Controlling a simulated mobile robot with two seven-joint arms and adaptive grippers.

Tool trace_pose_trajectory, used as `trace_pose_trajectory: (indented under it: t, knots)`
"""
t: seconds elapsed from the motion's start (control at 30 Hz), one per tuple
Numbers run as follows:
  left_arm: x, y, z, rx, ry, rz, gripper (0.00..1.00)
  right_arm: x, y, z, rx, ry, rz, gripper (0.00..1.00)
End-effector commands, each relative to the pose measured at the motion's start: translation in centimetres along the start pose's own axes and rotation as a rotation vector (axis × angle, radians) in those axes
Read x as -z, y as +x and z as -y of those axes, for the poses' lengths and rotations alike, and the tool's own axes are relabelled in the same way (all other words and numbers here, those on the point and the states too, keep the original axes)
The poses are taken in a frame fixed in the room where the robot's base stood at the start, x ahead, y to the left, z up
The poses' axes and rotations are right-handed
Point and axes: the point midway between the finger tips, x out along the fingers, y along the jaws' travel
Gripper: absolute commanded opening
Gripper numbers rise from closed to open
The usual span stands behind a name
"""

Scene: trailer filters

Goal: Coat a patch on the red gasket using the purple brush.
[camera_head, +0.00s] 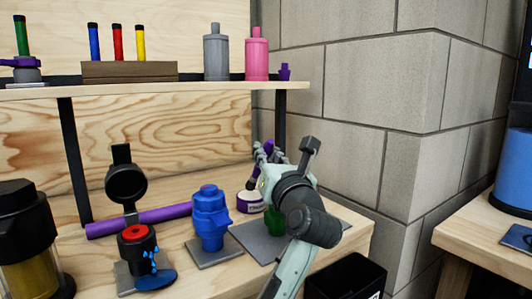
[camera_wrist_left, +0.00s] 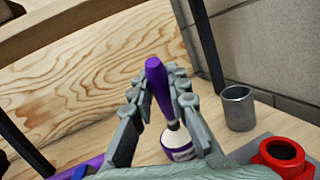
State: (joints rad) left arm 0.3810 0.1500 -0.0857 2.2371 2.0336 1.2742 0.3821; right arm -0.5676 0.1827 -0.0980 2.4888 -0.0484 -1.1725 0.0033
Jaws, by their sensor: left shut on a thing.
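The purple brush (camera_wrist_left: 157,82) is upright between the fingers of my left gripper (camera_wrist_left: 158,100), which is shut on its handle. Its lower end is at the mouth of a white jar with a purple label (camera_wrist_left: 179,145); whether the tip is inside is unclear. In the head view the brush (camera_head: 268,148), my left gripper (camera_head: 270,165) and the jar (camera_head: 249,202) are at the bench's back right. A red ring (camera_head: 135,233), seemingly the gasket, tops a black housing with blue drops at front left. My right gripper is out of view.
A blue filter housing (camera_head: 209,220) stands between the red ring and my arm. A green part (camera_head: 273,222) is partly hidden behind my wrist. A purple rod (camera_head: 140,220) lies behind. The wrist view shows a metal cup (camera_wrist_left: 237,108) and a red collar (camera_wrist_left: 281,158).

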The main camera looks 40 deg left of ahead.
Motion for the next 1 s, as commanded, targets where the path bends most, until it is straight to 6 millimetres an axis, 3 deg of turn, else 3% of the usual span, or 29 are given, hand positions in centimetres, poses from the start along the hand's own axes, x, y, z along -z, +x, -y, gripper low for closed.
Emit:
trace_pose_trajectory:
  t: [1.0]
  knots:
    - [1.2, -0.2, 0.2, 0.0, 0.0, 0.0, 0.0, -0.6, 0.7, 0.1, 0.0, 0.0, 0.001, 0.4]
